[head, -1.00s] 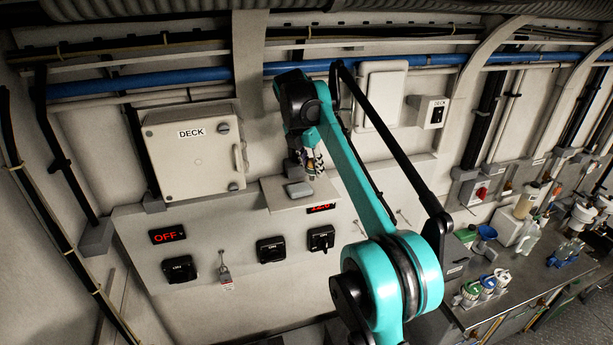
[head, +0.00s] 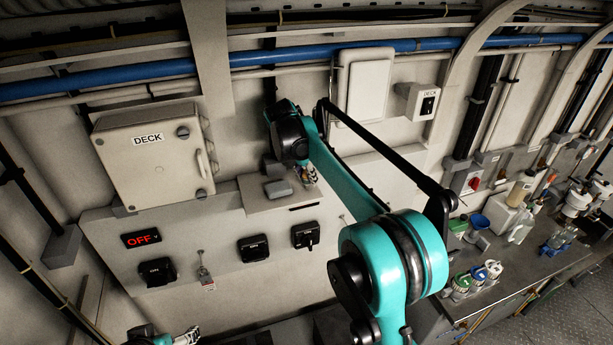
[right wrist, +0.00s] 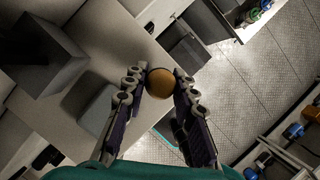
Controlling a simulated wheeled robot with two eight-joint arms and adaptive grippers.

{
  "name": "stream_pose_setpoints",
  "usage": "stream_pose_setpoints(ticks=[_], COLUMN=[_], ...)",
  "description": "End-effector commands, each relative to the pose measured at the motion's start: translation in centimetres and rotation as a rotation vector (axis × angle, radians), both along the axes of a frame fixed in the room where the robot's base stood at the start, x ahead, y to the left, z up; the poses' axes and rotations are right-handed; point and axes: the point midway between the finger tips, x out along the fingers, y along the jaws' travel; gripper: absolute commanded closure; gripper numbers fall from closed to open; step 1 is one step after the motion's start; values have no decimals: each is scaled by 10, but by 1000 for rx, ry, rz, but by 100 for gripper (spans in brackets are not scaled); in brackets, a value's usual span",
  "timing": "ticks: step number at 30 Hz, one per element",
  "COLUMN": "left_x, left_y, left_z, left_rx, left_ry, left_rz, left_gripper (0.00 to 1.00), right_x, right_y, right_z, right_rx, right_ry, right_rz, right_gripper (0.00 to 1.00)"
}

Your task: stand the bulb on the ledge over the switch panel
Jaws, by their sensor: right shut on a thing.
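The bulb shows as an amber ball (right wrist: 160,83) between the fingertips of my right gripper in the right wrist view. My right gripper (right wrist: 159,90) is shut on it. In the head view my right gripper (head: 308,176) is at the right end of the pale ledge (head: 262,204), and the bulb is hard to make out there. The ledge (right wrist: 128,62) lies behind the bulb in the wrist view; I cannot tell whether they touch. The switch panel (head: 222,237) is below the ledge. My left gripper (head: 188,338) shows at the bottom edge, too small to judge.
A grey block (head: 277,189) sits on the ledge, left of my right gripper. A DECK box (head: 155,160) hangs on the wall at upper left. The panel has several black switches (head: 254,248) and a red OFF display (head: 141,239). A cluttered bench (head: 500,283) stands at right.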

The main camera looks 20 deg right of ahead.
Motion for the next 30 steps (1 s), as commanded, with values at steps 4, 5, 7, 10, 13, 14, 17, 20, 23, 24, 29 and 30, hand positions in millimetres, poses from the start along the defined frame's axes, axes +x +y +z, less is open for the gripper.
stream_pose_setpoints(ticks=[4, 5, 7, 10, 13, 14, 17, 20, 23, 24, 29, 30], left_x=[0, 0, 0, 0, 0, 0, 0, 0, 0, 0, 0, 0], left_y=[0, 0, 0, 0, 0, 0, 0, 0, 0, 0, 0, 0], left_z=[1, 1, 1, 0, -2, -1, -1, -1, -1, 0, -1, -3], left_rx=[0, 0, 0, 0, 0, 0, 0, 0, 0, 0, 0, 0], left_ry=[0, 0, 0, 0, 0, 0, 0, 0, 0, 0, 0, 0], left_rz=[0, 0, 0, 0, 0, 0, 0, 0, 0, 0, 0, 0], left_gripper=[16, 16, 16, 16, 16, 16, 16, 16, 16, 16, 16, 16], right_x=[0, 0, 0, 0, 0, 0, 0, 0, 0, 0, -3, -4], right_y=[0, 0, 0, 0, 0, 0, 0, 0, 0, 0, 4, 6], right_z=[-6, -6, -6, -7, -10, -9, -9, -8, -8, -8, 4, 10], right_rx=[0, 0, 0, 0, 0, 0, 0, 0, 0, 0, 0, 0], right_ry=[0, 0, 0, 0, 0, 0, 0, 0, 0, 0, 0, 0], right_rz=[1, 1, 0, 0, 0, 0, 0, 0, 0, 0, 1, 1], right_gripper=[100, 100, 100, 100, 71, 63, 53, 53, 53, 53, 53, 53])
